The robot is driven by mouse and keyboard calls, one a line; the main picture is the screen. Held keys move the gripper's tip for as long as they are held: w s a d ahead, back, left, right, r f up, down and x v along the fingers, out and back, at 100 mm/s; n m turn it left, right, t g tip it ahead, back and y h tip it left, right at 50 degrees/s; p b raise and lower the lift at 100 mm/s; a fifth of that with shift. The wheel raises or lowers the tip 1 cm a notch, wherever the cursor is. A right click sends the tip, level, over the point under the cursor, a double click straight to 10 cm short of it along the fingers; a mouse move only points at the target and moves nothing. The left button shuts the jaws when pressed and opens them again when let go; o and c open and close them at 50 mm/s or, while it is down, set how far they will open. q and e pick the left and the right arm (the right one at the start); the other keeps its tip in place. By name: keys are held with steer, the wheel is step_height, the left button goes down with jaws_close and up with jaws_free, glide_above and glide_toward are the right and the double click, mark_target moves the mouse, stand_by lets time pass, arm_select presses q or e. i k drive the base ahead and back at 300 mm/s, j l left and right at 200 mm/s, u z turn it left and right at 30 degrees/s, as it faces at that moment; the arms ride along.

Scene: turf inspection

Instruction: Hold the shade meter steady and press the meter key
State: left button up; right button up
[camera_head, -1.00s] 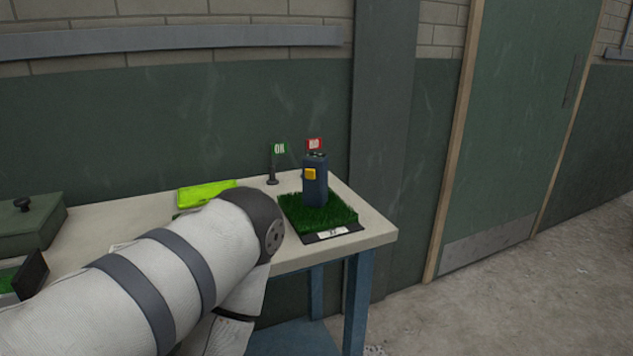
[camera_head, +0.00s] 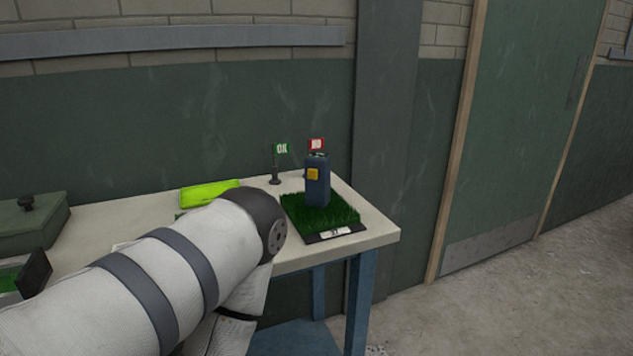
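The shade meter (camera_head: 317,188) is a dark blue upright block with a dark top. It stands on a square of green turf (camera_head: 335,212) near the right end of the table. The yellow meter key (camera_head: 313,174) is on its side facing me. My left arm comes in from the left, and its rounded dark joint is just left of the turf. Neither gripper shows in the head view. Nothing is seen touching the meter.
The pale table (camera_head: 372,233) has blue legs. A green OK flag (camera_head: 281,149) and a red flag (camera_head: 317,144) stand behind the meter. A lime-green item (camera_head: 207,194) lies further left. A green case (camera_head: 35,222) is at the far left. Floor at right is clear.

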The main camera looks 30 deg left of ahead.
mark_target(311, 173)
steer(key=i+l+u, duration=0.15)
steer(key=u, duration=0.25)
steer(key=i+l+u, duration=0.25)
steer(key=u, duration=0.2)
steer(key=i+l+u, duration=0.25)
steer(key=u, duration=0.15)
steer(key=i+l+u, duration=0.15)
steer(key=l+u, duration=0.25)
steer(key=k, duration=0.35)
steer(key=i, duration=0.35)
